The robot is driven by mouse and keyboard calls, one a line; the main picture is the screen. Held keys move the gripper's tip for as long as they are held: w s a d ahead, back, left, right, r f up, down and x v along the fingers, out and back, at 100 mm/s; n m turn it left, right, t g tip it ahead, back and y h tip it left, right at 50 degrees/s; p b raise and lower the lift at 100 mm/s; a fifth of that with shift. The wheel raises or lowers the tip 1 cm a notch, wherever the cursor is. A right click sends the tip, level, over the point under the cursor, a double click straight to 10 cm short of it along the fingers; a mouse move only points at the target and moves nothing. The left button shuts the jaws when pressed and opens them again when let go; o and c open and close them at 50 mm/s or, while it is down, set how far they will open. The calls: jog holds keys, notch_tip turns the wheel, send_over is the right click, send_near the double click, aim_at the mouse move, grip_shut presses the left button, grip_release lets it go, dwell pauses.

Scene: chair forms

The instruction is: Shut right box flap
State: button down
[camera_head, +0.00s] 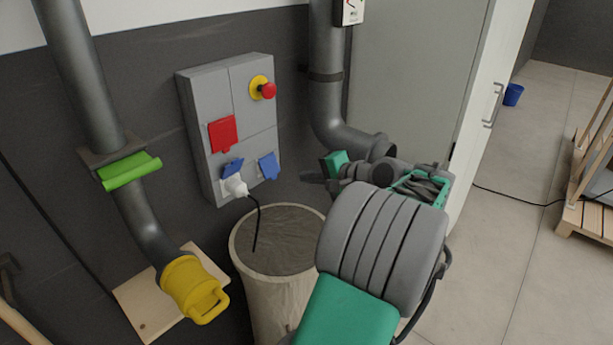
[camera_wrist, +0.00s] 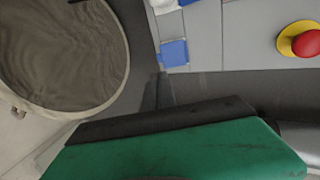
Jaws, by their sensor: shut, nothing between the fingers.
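A grey box (camera_head: 214,105) is mounted on the dark wall. Its right blue flap (camera_head: 269,166) is at the lower right and looks tilted out from the box face; how far is hard to tell. The flap also shows in the wrist view (camera_wrist: 174,53), at the top middle. My gripper (camera_head: 314,179) is shut and empty, to the right of the flap and apart from it in the head view. In the wrist view its dark fingers (camera_wrist: 158,91) point up toward the blue flap.
A left blue flap (camera_head: 232,166) sits above a white plug (camera_head: 236,186) with a black cable. A red flap (camera_head: 222,133) and red button (camera_head: 268,90) are on the box. A round bin (camera_head: 240,244) stands below. A grey pipe (camera_head: 326,100) runs behind my arm.

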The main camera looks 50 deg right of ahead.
aim_at(276, 177)
jog(key=p+x, duration=0.1)
jog(key=x, duration=1)
